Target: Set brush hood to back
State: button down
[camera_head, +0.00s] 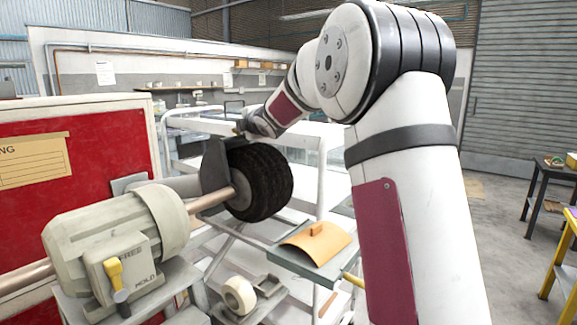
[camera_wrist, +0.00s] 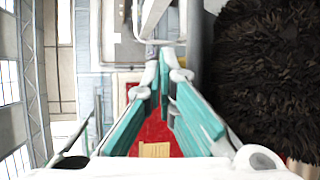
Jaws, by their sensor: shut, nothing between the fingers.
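The black bristle brush wheel (camera_head: 258,185) sits on a shaft at the end of a beige motor unit (camera_head: 105,240). A dark grey hood (camera_head: 214,163) stands along the wheel's left side and over its upper left edge. In the wrist view the bristles (camera_wrist: 262,80) fill the right side, with a grey upright strip to their left that may be the hood. My gripper (camera_wrist: 160,62) shows teal fingers with tips together and nothing between them. In the head view it is small, just above the hood's top; I cannot tell whether it touches.
A yellow lever (camera_head: 115,274) is on the motor's box. An orange curved piece (camera_head: 316,243) lies on a grey plate right of the brush. A white roll (camera_head: 239,295) is below. A red panel (camera_head: 60,190) stands left, and a white frame (camera_head: 322,165) stands behind the brush.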

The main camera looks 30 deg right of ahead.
jog(key=shift+w+a+f, duration=0.1)
jog(key=shift+w+a, duration=0.05)
jog(key=shift+w, duration=0.3)
jog(key=shift+w+a+f, duration=0.1)
jog(key=shift+w+a, duration=0.05)
jog(key=shift+w, duration=0.3)
jog(key=shift+w+a, duration=0.1)
jog(key=shift+a+r+b, duration=0.1)
jog(key=shift+a+b, duration=0.05)
jog(key=shift+b, duration=0.15)
